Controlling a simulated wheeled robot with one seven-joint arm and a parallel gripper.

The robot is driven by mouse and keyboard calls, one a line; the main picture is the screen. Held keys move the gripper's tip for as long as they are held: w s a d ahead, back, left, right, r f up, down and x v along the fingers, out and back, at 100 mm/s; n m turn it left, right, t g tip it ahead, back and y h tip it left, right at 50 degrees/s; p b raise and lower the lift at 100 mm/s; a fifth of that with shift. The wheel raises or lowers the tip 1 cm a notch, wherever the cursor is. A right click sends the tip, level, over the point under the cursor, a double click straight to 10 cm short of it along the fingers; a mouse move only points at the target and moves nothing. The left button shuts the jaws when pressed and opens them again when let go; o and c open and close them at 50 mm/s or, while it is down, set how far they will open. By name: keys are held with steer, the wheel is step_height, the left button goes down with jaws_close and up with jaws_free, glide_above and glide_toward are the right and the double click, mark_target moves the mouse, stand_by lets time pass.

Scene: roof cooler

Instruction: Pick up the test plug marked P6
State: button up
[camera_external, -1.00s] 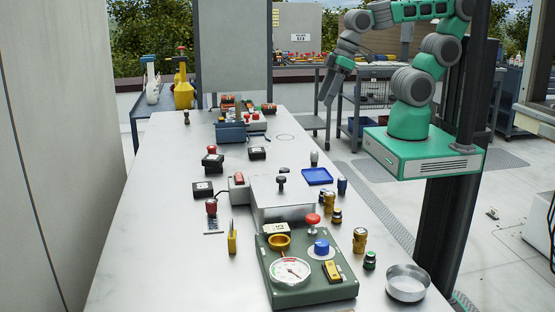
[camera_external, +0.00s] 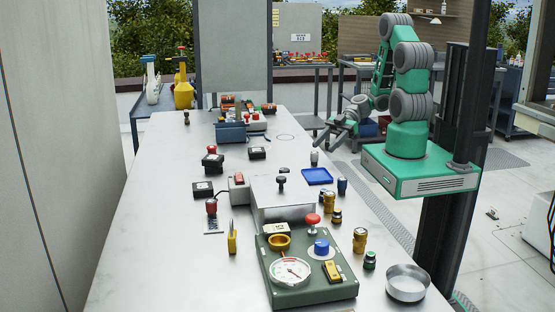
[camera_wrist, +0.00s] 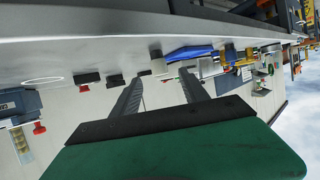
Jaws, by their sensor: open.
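No P6 marking is legible, so I cannot tell which piece is the test plug. Plug-like pieces in the external view include a grey one (camera_external: 314,158), a blue one (camera_external: 342,186), a red-topped one (camera_external: 211,206) and a black one (camera_external: 186,118) at the far left. My gripper (camera_external: 327,142) is over the far right side of the table, near the grey piece and apart from it. In the wrist view its two dark fingers (camera_wrist: 160,73) are spread, with nothing between them.
The long white table (camera_external: 150,235) carries a blue tray (camera_external: 317,176), a metal box (camera_external: 270,207), a green gauge panel (camera_external: 315,292), a round metal dish (camera_external: 407,283) and several black blocks. Brass pieces (camera_external: 329,203) stand along the right side. The left front is clear.

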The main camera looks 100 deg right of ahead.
mark_target(314, 161)
steer(key=x, duration=0.2)
steer(key=p+x, duration=0.1)
steer(key=x, duration=0.4)
steer(key=shift+w+f, duration=0.1)
steer(key=shift+f, duration=0.35)
steer(key=shift+c, duration=0.5)
jaws_close()
